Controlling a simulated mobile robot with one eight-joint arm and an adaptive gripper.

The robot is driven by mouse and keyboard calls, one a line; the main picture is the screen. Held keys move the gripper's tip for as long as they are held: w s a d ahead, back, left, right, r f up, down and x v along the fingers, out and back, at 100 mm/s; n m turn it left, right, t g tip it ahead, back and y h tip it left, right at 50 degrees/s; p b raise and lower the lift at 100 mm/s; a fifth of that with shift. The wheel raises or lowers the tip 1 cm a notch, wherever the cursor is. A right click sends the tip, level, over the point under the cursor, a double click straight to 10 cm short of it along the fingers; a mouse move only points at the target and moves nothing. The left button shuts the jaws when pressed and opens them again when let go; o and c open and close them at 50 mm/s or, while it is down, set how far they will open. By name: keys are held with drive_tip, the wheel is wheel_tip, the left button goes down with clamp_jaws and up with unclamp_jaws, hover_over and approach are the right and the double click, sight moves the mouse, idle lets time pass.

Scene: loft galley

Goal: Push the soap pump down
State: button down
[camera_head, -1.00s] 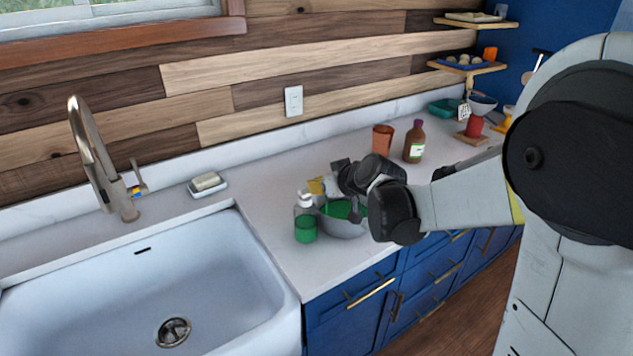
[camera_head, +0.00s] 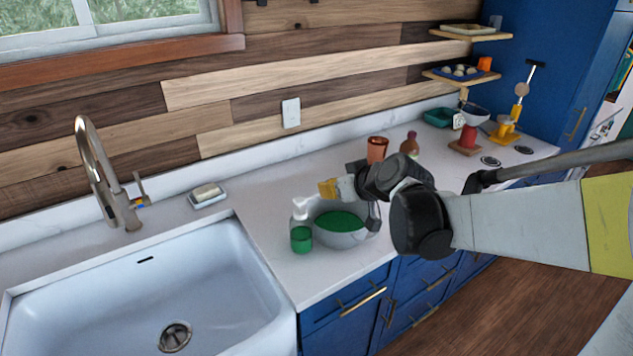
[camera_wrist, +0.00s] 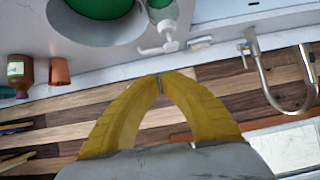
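The soap pump, a clear bottle of green soap (camera_head: 301,238) with a white pump head (camera_head: 299,206), stands upright on the counter by the sink's right edge. The white pump head and nozzle also show near the top of the wrist view (camera_wrist: 157,35). My gripper (camera_head: 327,189) has yellow fingers and is over the bowl's back rim, right of the pump head and apart from it. In the wrist view its fingertips (camera_wrist: 160,80) meet with nothing visible between them.
A grey bowl (camera_head: 340,238) with green contents stands just right of the soap pump. A copper cup (camera_head: 377,149) and a brown bottle (camera_head: 410,145) stand behind my arm. The faucet (camera_head: 98,170), soap dish (camera_head: 208,195) and white sink (camera_head: 70,285) are left.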

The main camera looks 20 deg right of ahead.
drive_tip(key=shift+v, duration=1.05)
drive_tip(key=shift+s, duration=0.1)
drive_tip(key=s+f+m+g+h+b, duration=0.1)
drive_tip(key=s+f+b, duration=0.2)
drive_tip(key=s, duration=0.8)
drive_tip(key=s+f+m+g+h+b, duration=0.2)
drive_tip(key=s+f, duration=0.4)
drive_tip(key=s, duration=0.6)
drive_tip(key=shift+a+g+h+b, duration=0.3)
drive_tip(key=shift+a+b, duration=0.2)
